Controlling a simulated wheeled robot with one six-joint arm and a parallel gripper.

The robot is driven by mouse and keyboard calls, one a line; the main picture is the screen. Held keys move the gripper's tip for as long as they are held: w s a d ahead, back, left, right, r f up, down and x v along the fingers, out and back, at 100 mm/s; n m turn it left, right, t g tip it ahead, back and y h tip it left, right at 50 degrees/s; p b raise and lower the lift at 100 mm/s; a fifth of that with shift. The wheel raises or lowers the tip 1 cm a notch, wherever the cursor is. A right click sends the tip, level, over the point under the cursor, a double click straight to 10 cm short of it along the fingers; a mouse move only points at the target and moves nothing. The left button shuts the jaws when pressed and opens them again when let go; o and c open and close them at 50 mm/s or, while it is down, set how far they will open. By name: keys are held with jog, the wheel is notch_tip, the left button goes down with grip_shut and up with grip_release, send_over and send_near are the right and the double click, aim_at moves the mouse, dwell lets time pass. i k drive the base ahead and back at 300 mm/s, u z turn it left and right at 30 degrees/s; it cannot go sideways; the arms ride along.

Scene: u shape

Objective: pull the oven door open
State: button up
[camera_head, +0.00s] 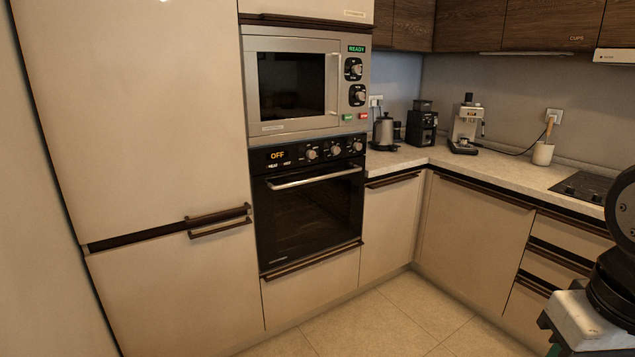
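The oven (310,212) is built into a tall cabinet, below a microwave. Its dark glass door is closed. A silver bar handle (315,178) runs across the top of the door. The control panel above the door shows "OFF" and has several knobs. My gripper is not in view.
The microwave (292,84) above reads "READY". A tall pale cabinet (150,130) stands left of the oven. The counter (468,163) holds a kettle (384,132), a grinder (422,128) and a coffee machine (466,126). The tiled floor (392,318) before the oven is clear.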

aim_at(265, 187)
jog(key=u, duration=0.05)
jog(key=i, duration=1.9)
